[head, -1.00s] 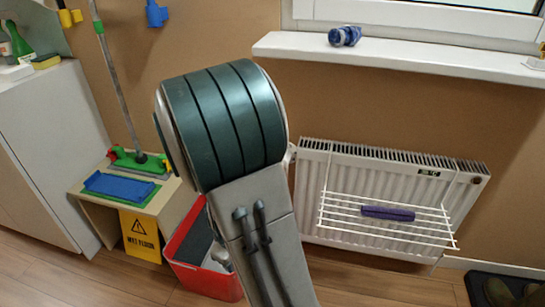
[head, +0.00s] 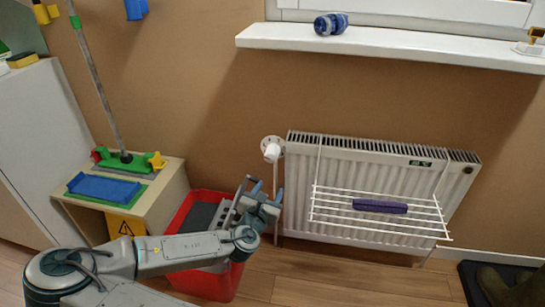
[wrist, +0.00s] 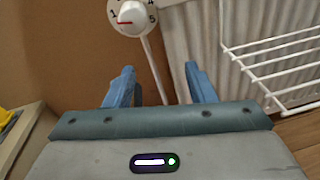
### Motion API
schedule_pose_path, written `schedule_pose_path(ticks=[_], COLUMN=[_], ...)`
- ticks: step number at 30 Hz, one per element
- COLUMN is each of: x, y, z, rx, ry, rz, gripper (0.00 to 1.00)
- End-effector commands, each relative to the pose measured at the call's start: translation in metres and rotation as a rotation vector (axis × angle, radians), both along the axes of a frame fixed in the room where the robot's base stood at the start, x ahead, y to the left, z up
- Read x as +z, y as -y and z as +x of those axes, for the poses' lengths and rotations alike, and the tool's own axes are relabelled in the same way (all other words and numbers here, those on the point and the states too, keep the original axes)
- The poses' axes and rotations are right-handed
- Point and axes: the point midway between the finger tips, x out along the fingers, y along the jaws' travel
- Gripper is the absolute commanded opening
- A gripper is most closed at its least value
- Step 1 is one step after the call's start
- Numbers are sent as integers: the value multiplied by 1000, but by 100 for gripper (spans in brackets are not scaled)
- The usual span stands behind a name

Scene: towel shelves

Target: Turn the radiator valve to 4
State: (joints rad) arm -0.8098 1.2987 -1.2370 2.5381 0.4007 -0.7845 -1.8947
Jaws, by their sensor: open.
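The radiator valve (head: 272,150) is a white round knob at the upper left corner of the white radiator (head: 375,185). In the wrist view, the valve (wrist: 131,14) is at the top edge, with 1, 4 and 5 readable on its dial and a small red mark near the knob's lower left. The dial's top is cut off. My gripper (head: 267,190) is open and empty, below the valve and apart from it. In the wrist view, the blue fingers of my gripper (wrist: 159,72) point up the picture, with the valve beyond them, slightly left.
A white wire rack (head: 420,222) with a purple folded towel (head: 380,206) hangs on the radiator front. A red bin (head: 212,285) stands behind my arm. A wooden stand (head: 160,195) with cleaning things is at left. The window sill (head: 400,48) is above. Wall around the valve is clear.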

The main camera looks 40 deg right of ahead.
Motion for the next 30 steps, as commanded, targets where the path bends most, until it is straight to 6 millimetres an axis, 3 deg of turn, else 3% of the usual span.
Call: schedule_pose_path(ticks=[4,10,24,30], x=[21,26,17,20], y=[-8,-4,68,88], z=[13,24,82,101], rx=[80,104,102,102], ry=[-41,-54,-57,-56], rz=[-152,-198,-183,-187], gripper=[50,50,50,50])
